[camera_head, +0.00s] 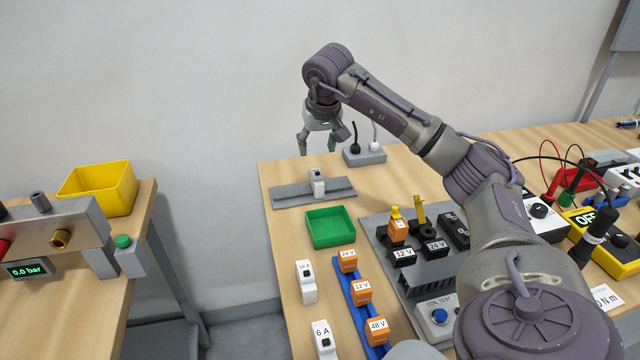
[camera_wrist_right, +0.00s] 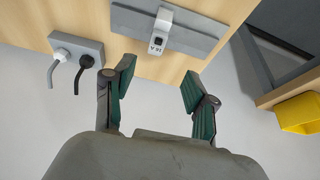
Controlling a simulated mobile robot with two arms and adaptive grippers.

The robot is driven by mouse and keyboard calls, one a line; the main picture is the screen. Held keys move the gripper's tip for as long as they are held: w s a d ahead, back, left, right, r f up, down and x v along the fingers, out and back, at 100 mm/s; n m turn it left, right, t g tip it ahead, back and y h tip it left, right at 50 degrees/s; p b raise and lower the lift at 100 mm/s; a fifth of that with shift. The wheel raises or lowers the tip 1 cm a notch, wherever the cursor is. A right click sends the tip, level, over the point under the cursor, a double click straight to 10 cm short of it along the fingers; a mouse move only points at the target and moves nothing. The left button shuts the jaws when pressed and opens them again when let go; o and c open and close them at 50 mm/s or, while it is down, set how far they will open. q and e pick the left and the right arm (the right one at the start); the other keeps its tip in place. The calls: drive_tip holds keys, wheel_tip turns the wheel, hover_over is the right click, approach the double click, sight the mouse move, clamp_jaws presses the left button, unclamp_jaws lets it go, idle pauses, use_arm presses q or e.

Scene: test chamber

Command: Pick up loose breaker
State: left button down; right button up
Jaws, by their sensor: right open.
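A white breaker with a dark switch (camera_head: 317,183) stands on the grey rail plate (camera_head: 340,187) at the back left of the bench. It also shows in the right wrist view (camera_wrist_right: 161,32), with its label upside down. My right gripper (camera_head: 318,143) is open and empty, beyond the bench's back edge. In the right wrist view its fingers (camera_wrist_right: 157,78) are spread, apart from the breaker on the rail. My left gripper is out of view.
A grey socket block (camera_head: 365,157) with two plugs stands near the back edge. A green tray (camera_head: 330,229) and a blue rail (camera_head: 358,297) with orange modules lie in front. A panel with a blue button (camera_head: 439,317) is to the right. A gap separates the left table.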

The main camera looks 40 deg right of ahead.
sight(317, 173)
drive_tip(key=x, duration=0.6)
drive_tip(key=shift+f, duration=0.2)
drive_tip(key=shift+w+d+f+p, duration=0.2)
drive_tip(key=shift+f+p, duration=0.1)
drive_tip(key=shift+f, duration=0.25)
drive_tip(key=shift+d+f, duration=0.1)
drive_tip(key=shift+f, duration=0.25)
drive_tip(key=x, duration=0.1)
drive_tip(key=p+x, duration=0.1)
drive_tip(key=x, duration=0.1)
drive_tip(key=shift+s+f, duration=0.3)
drive_tip(key=shift+f, duration=0.05)
drive_tip(key=shift+w+d+f, duration=0.1)
drive_tip(key=shift+w+f, duration=0.1)
drive_tip(key=shift+f, duration=0.2)
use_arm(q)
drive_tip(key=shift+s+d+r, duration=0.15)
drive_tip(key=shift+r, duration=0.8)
use_arm(e)
drive_tip(key=shift+r, duration=0.1)
clamp_jaws()
